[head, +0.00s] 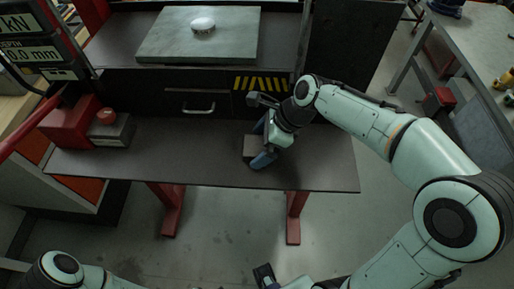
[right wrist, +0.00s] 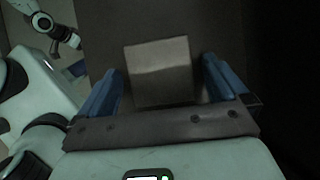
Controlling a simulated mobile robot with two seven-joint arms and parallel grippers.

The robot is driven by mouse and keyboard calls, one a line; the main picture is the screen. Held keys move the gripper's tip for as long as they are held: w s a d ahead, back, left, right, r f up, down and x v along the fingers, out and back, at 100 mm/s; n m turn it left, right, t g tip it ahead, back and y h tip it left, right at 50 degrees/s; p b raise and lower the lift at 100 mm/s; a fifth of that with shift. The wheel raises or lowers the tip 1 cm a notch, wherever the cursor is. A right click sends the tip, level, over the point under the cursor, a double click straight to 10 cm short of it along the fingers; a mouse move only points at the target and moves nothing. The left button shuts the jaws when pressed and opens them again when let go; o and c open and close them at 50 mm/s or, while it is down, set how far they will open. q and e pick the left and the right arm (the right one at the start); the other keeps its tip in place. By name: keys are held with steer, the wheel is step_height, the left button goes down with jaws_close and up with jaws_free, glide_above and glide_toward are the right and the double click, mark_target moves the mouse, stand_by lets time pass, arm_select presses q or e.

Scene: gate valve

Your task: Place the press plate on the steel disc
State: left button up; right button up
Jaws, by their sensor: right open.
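The press plate (head: 249,147) looks like a small square grey-brown block on the dark lower table. In the right wrist view the press plate (right wrist: 160,72) lies between two blue fingers, with a gap visible on each side. My right gripper (head: 261,143) is open and low over it, hiding part of it in the head view. The steel disc (head: 203,24) is a small pale round piece on a grey slab (head: 160,48) on the upper shelf. Part of my left arm (head: 62,265) shows at the lower left; the jaws of my left gripper cannot be made out.
The lower table (head: 200,165) is mostly bare. A red-and-grey box (head: 108,128) stands at its left end. A drawer with a handle (head: 190,108) and a yellow-black striped strip (head: 262,84) are below the shelf. A dark panel (head: 345,50) stands right of the shelf.

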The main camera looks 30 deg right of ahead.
mark_target(260, 145)
steer(key=shift+a+f, duration=0.1)
steer(key=shift+c, duration=0.3)
steer(key=c, duration=1.5)
steer(key=shift+w, duration=0.1)
jaws_close()
arm_select(q)
steer(key=w+r+p, duration=0.3)
steer(key=r+p, duration=0.2)
steer(key=shift+r, duration=0.4)
arm_select(e)
step_height(260, 145, up, 20)
